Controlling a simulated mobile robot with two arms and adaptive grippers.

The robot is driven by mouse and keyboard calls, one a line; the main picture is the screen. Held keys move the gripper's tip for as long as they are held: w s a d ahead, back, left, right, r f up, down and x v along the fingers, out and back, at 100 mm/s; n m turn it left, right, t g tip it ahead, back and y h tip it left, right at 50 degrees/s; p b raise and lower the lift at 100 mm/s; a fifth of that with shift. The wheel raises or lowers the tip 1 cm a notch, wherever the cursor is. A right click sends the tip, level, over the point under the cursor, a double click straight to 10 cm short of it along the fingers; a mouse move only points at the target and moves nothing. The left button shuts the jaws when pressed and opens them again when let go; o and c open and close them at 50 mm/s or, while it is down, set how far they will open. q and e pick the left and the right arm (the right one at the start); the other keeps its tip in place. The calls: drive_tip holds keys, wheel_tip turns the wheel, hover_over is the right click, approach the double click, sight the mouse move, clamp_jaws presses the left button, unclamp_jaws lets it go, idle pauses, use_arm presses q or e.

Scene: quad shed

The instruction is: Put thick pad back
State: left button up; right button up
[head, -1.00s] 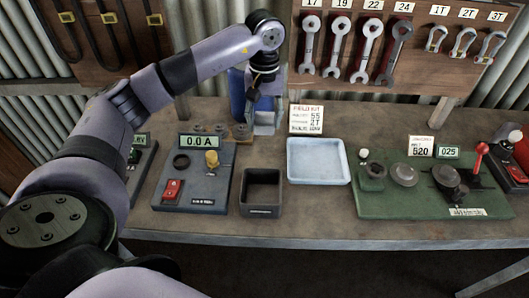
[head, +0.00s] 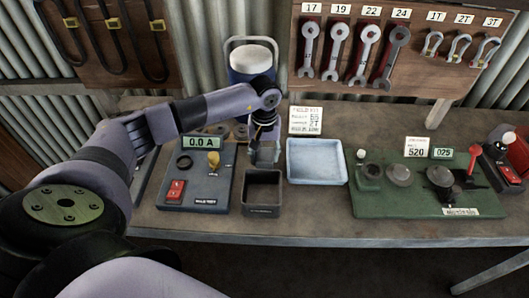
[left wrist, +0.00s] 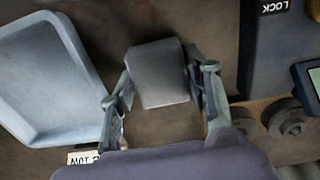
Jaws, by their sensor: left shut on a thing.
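My left gripper (head: 264,137) is over the bench, between the grey 0.0 A unit and the pale blue tray, behind the black open box. In the left wrist view my left gripper (left wrist: 160,90) has a finger on each side of a smooth grey block (left wrist: 158,72), likely the thick pad, and is shut on it. The block (head: 265,155) shows small under the gripper in the head view. Whether it touches the bench is unclear. My right gripper is not in view.
The pale blue tray (head: 290,178) looks empty, as does the black box (head: 262,208). The 0.0 A unit (head: 212,180) and round discs (head: 240,131) lie left. A green board (head: 400,208) with fittings stands right. A blue-and-white container (head: 250,62) stands behind.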

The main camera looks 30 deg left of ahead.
sight(265, 154)
use_arm(q)
drive_tip(key=shift+f, duration=0.15)
drive_tip(key=o, duration=1.1)
drive_tip(key=shift+r, duration=0.3)
wheel_tip(265, 154, up, 12)
drive_tip(key=b, duration=0.3)
drive_tip(key=shift+b, duration=0.4)
